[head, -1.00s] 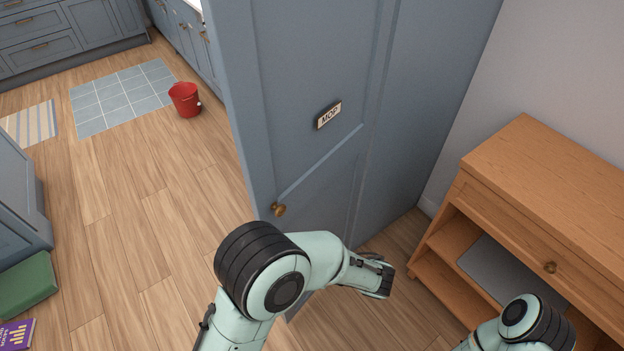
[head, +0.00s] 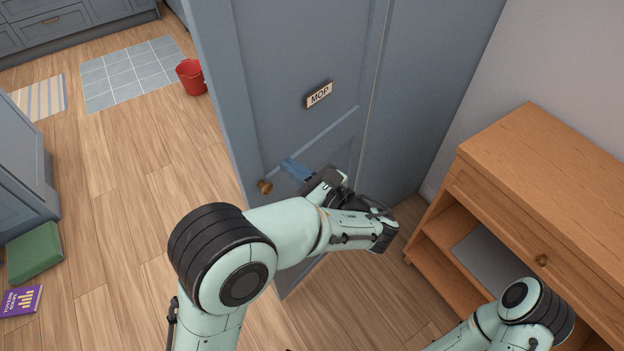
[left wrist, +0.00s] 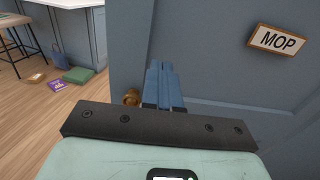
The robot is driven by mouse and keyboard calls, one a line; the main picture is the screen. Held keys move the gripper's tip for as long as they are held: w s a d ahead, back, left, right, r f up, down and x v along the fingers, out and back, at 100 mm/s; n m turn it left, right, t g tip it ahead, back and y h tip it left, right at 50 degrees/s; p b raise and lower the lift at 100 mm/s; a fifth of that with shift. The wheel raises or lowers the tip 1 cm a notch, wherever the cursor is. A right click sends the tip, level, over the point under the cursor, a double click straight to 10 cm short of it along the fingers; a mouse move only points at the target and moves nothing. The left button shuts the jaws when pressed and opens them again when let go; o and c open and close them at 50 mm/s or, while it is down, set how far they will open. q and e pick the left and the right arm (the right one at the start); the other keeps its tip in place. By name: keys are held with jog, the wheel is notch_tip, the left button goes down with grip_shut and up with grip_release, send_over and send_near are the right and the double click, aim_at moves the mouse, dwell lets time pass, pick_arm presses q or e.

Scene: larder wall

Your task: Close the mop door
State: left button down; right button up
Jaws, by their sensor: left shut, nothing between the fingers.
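The mop door (head: 290,60) is a tall blue-grey panel with a "MOP" sign (head: 319,95) and a round brass knob (head: 265,187) near its left edge. How far it stands open is hard to tell. My left gripper (head: 295,169) is shut and empty, its blue fingers pointing at the door face just right of the knob. In the left wrist view the shut fingers (left wrist: 165,82) are in front of the door (left wrist: 215,80), with the knob (left wrist: 131,97) close on their left. Whether they touch the door is unclear. My right arm shows at lower right; its gripper is out of view.
A wooden cabinet (head: 545,150) with a drawer and open shelf stands at right. A red bucket (head: 192,78) and a tiled mat (head: 130,75) lie beyond the door at left. A green box (head: 35,252) and a purple packet (head: 20,300) are at far left. Floor between is clear.

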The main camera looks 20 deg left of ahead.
aim_at(267, 150)
pick_arm(q)
jog(key=x, duration=0.5)
dwell(0.3)
